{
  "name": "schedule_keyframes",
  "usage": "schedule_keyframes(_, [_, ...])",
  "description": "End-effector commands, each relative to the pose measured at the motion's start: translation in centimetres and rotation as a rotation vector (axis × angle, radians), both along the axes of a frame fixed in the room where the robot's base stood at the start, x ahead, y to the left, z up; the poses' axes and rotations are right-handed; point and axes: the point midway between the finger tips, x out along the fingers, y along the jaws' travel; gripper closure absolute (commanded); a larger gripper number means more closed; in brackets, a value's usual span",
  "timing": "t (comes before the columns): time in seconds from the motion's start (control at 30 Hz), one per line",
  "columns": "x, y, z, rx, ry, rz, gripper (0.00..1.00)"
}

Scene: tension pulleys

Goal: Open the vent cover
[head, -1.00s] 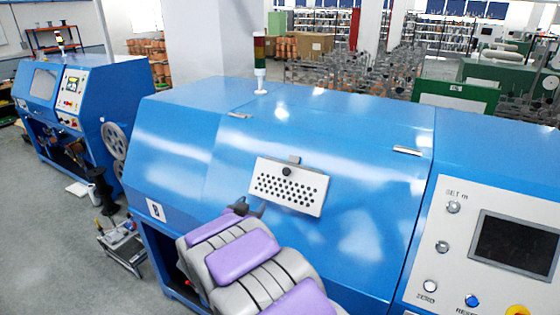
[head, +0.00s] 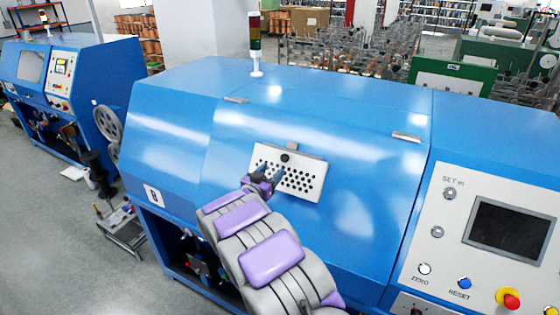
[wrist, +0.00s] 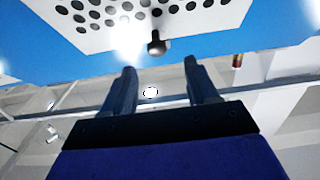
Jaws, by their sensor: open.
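The vent cover (head: 302,180) is a pale perforated plate on the sloped blue front of the machine. A dark round knob (head: 285,157) sits near its top edge, and the knob also shows in the wrist view (wrist: 157,43). The cover lies flat against the blue panel. My gripper (head: 266,173) is in front of the cover's left part, below and left of the knob. In the wrist view my gripper (wrist: 160,75) has its two fingers apart, with the knob beyond the tips and between them in the picture. Nothing is held.
The blue machine (head: 170,140) fills the middle. A control panel (head: 485,235) with a screen and buttons is at the right. A signal tower (head: 256,45) stands on top. Another blue machine (head: 80,55) and open floor (head: 50,225) are at the left.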

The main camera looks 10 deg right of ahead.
Motion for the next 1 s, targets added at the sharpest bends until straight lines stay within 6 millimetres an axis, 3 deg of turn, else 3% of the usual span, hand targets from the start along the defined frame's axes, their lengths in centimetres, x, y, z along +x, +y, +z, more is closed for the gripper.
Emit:
schedule_keyframes(0.2, [3.3,-2.9,0.2,0.002,-0.002,-0.002,0.42])
schedule_keyframes(0.4, [5.0,-4.2,0.0,0.004,0.001,-0.002,0.42])
schedule_keyframes(0.83, [5.6,-4.1,0.1,0.0,0.0,0.001,0.43])
schedule_keyframes(1.0, [5.6,-4.2,0.1,0.001,0.0,0.001,0.59])
